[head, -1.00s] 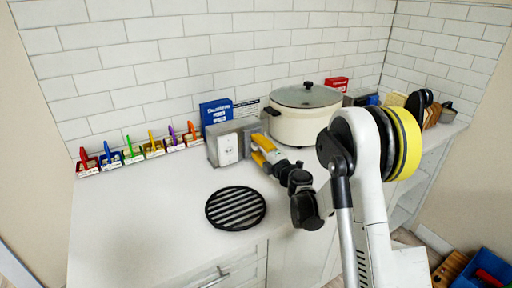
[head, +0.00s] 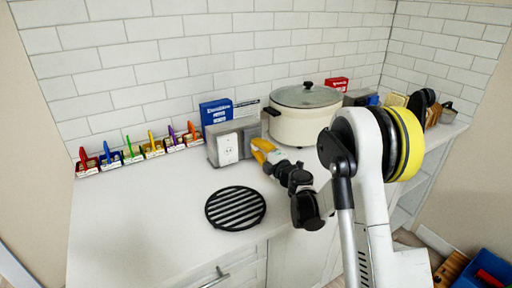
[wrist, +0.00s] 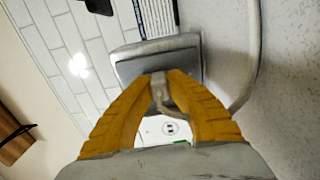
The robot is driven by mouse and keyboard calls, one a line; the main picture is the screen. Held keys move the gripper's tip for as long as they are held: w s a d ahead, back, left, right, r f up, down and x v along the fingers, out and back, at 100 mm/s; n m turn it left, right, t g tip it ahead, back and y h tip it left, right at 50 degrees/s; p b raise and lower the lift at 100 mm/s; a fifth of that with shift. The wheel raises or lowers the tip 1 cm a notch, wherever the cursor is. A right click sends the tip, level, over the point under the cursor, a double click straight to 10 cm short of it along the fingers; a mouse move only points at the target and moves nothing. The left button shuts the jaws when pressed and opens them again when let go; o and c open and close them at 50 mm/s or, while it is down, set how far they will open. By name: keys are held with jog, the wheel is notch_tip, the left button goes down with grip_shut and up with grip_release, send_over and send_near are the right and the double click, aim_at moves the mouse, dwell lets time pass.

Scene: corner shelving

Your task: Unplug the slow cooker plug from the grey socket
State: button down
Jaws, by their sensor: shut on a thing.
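The grey socket (head: 212,148) is a box with a white faceplate on the counter against the tiled wall. My gripper (head: 258,147) is at its right side, yellow fingers together. In the wrist view my gripper (wrist: 160,78) is shut on the small pale slow cooker plug (wrist: 158,92), in front of the grey socket (wrist: 128,70). A pale cord (wrist: 247,75) bends round on the right. One outlet on the faceplate (wrist: 152,130) shows between the fingers. I cannot tell whether the plug's prongs are in the socket. The white slow cooker (head: 300,126) stands behind my gripper.
A blue box (head: 216,111) stands behind the socket. Several coloured items in small holders (head: 130,153) line the wall at left. A black round trivet (head: 236,208) lies in front. The counter's left front is clear.

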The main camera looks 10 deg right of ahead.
aim_at(258, 148)
jog(key=shift+s, duration=0.15)
jog(key=shift+b+v, duration=0.7)
jog(key=shift+v, duration=2.1)
jog(key=shift+s+a+r, duration=0.1)
jog(key=shift+s, duration=0.1)
jog(key=s+m+h, duration=0.1)
jog(key=s+h, duration=0.1)
jog(key=s+r+m+h, duration=0.1)
jog(key=s, duration=0.2)
jog(key=s+r+m+h, duration=0.1)
jog(key=s+h, duration=0.1)
jog(key=s, duration=0.1)
jog(key=shift+a+r+m+t+h, duration=0.2)
jog(key=shift+a+m+t+h, duration=0.1)
jog(key=shift+a+t, duration=0.1)
jog(key=shift+w, duration=0.1)
jog(key=shift+r, duration=0.1)
